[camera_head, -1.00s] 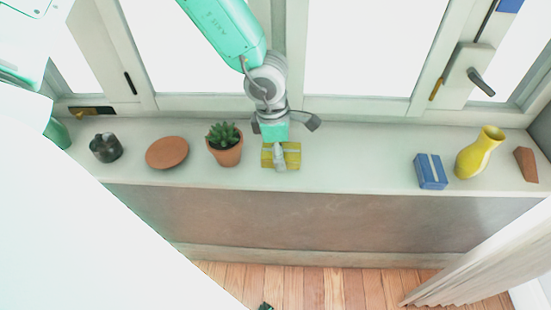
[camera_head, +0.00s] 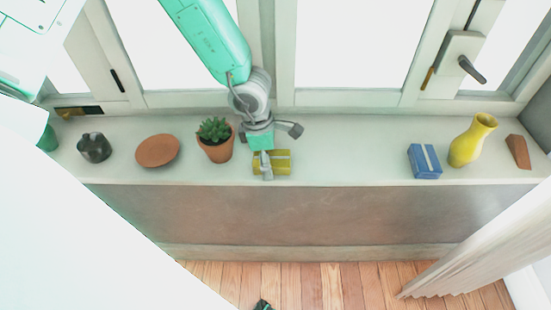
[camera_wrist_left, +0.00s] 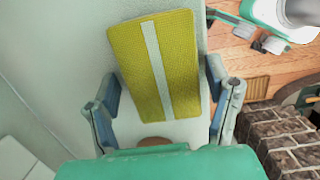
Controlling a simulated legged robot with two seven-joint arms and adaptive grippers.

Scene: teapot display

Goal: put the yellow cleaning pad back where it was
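The yellow cleaning pad (camera_head: 283,160), with a pale stripe along its length, shows over the window sill (camera_head: 345,160), to the right of the potted succulent (camera_head: 215,140). My left gripper (camera_head: 263,161) comes down on it from above, one grey finger on the pad's near side. Whether the pad touches the sill I cannot tell.
Left of the succulent are a terracotta saucer (camera_head: 157,151) and a dark pot (camera_head: 94,147). The sill between the yellow and blue pads is clear. Window frames rise behind.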

